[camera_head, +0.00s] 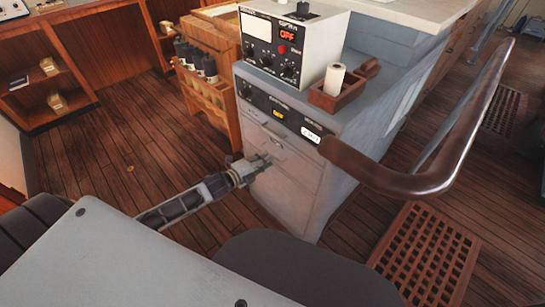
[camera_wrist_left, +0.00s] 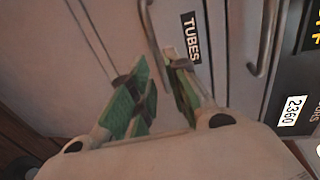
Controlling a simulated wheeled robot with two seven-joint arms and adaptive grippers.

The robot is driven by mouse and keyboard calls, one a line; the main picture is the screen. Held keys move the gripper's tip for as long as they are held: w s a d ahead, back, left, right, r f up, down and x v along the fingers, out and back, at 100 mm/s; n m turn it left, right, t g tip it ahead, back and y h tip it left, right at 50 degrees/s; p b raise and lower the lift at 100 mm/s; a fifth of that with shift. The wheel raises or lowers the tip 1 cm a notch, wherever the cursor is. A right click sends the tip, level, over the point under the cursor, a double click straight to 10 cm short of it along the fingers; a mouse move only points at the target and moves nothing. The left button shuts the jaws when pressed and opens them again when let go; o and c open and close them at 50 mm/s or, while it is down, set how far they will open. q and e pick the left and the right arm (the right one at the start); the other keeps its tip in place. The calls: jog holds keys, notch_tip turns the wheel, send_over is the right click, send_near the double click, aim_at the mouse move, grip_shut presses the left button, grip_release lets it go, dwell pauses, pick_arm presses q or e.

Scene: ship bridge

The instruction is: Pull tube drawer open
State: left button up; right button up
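The tube drawer (camera_wrist_left: 215,80) is a grey front labelled TUBES in the left wrist view. It looks shut, flush with the grey cabinet (camera_head: 290,195). Its thin bar handle (camera_wrist_left: 149,22) runs down towards the gap between my left fingertips. My left gripper (camera_wrist_left: 160,75) is open, with green finger pads set apart near the handle's lower end. I cannot tell whether they touch it. In the head view my left gripper (camera_head: 258,166) is at the cabinet's front, partly hiding the handle area. My right gripper is not in view.
A second bar handle (camera_wrist_left: 265,38) is beside the tube drawer. A brown curved rail (camera_head: 430,180) is right of the cabinet. A control box (camera_head: 290,45) and a wooden tray (camera_head: 340,95) stand on top. A wooden rack with bottles (camera_head: 200,85) is to the left. Floor in front is open.

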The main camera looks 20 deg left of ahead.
pick_arm(q)
jog(key=x, duration=0.4)
jog(key=shift+w+d+b, duration=0.1)
jog(key=shift+w+b, duration=0.1)
jog(key=shift+b, duration=0.15)
grip_shut()
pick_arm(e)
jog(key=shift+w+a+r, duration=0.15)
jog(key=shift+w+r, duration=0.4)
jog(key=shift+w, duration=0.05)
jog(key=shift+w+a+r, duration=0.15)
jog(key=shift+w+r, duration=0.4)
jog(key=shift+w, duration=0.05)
